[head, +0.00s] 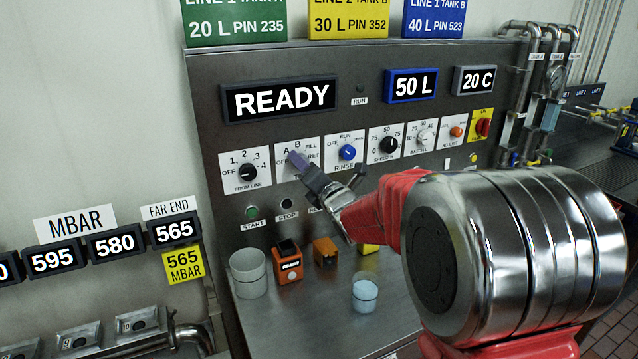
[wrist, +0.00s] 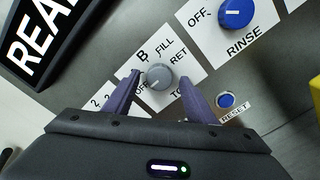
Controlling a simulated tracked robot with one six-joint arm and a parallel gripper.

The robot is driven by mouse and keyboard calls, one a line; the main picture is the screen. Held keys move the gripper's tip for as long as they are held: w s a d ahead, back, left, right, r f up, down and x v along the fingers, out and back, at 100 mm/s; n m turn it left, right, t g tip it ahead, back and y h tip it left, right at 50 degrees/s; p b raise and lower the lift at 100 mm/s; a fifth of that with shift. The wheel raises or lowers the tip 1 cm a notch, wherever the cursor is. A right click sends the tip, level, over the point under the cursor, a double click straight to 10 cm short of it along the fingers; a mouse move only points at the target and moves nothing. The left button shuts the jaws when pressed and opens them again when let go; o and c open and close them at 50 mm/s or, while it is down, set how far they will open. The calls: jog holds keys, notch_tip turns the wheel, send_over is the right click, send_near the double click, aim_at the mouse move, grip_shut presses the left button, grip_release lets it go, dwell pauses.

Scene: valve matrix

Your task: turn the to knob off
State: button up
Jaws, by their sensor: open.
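The TO knob (wrist: 159,76) is a round grey dial on a white plate lettered OFF, B, FILL and RET in the wrist view. Its pointer mark is too small to read surely. My gripper (wrist: 160,79) is open, with one purple finger on each side of the knob. Whether the fingers touch it I cannot tell.
The FROM LINE knob (head: 248,172) is left of the TO plate; the blue RINSE knob (head: 347,152) is right. Below are a green START button (head: 252,212) and a blue RESET button (wrist: 226,100). Cups and an orange device (head: 288,266) stand on the shelf.

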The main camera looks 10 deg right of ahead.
jog(key=s+d, duration=0.2)
jog(key=s, duration=1)
jog(key=shift+s+d, duration=0.25)
jog(key=shift+s, duration=0.15)
jog(key=shift+f, duration=0.1)
jog(key=s+d+f+m+g+h, duration=0.3)
jog(key=s+d+f+m+g, duration=0.1)
jog(key=f+m, duration=0.4)
jog(key=s+d+f+m+g+h, duration=0.25)
jog(key=s+f+m+g, duration=0.2)
jog(key=m, duration=0.55)
jog(key=s+a+f+m+g, duration=0.1)
jog(key=s+m+g, duration=0.1)
jog(key=s+m, duration=0.35)
jog(key=s+a+f+m+g, duration=0.1)
jog(key=s+a+m+g, duration=0.15)
jog(key=s, duration=0.65)
jog(key=s+a+r+m+t+y, duration=0.1)
jog(key=s+a+r+m+y, duration=0.1)
jog(key=s+a+r, duration=0.3)
jog(key=shift+s+r, duration=0.2)
jog(key=shift+s, duration=1.05)
